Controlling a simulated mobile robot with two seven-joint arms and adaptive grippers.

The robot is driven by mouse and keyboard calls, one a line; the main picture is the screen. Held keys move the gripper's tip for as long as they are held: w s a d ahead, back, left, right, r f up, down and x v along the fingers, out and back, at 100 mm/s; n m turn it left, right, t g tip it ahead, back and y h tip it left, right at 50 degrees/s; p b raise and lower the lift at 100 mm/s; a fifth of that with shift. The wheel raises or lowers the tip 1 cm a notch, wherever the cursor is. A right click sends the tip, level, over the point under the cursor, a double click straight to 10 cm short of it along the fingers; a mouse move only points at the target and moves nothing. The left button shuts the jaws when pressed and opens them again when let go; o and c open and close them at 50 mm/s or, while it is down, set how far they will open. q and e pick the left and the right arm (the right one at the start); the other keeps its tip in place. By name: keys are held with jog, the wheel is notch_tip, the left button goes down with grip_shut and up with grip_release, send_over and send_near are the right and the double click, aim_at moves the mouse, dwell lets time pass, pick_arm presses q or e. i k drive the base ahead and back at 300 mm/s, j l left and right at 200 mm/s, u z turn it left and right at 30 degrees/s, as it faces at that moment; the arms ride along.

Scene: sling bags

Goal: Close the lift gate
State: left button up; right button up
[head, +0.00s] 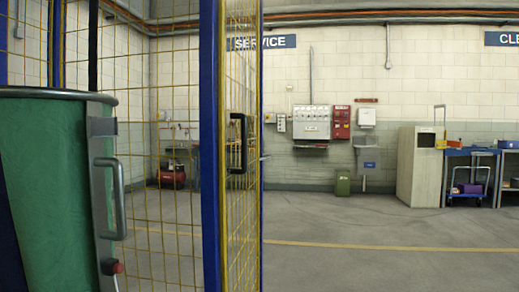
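The lift gate (241,210) is a yellow wire mesh panel seen at a steep angle just left of the middle of the head view. It has a black pull handle (237,143), and a small latch-like piece sticks out at its right edge. A thick blue post (210,150) stands at its left side. The panel appears to stand at an angle to the mesh fence (150,225) on the left; whether it is latched cannot be told. Neither of my grippers is in view.
A green drum-like container (45,190) with a dark rim and grey handle (118,200) stands close at the left. Open floor (370,270) lies to the right. A pale cabinet (418,168), blue workbench (470,155) and green bin (343,183) stand farther back.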

aim_at(239, 115)
jog(key=l, duration=0.15)
jog(key=i+l+u, duration=0.1)
jog(key=l, duration=0.35)
jog(key=i+l+u, duration=0.1)
jog(key=i+l, duration=0.25)
jog(key=l, duration=0.15)
jog(key=i+l, duration=0.15)
jog(key=l, duration=0.35)
jog(key=i+l+u, duration=0.15)
jog(key=l, duration=0.3)
jog(key=i+l+u, duration=0.1)
jog(key=l, duration=0.45)
jog(key=i+l+u, duration=0.1)
jog(key=i+l, duration=0.15)
jog(key=l, duration=0.25)
jog(key=i+l, duration=0.15)
jog(key=l, duration=0.4)
jog(key=i+l+u, duration=0.15)
jog(key=l, duration=0.4)
jog(key=i+l+u, duration=0.15)
jog(key=i, duration=0.1)
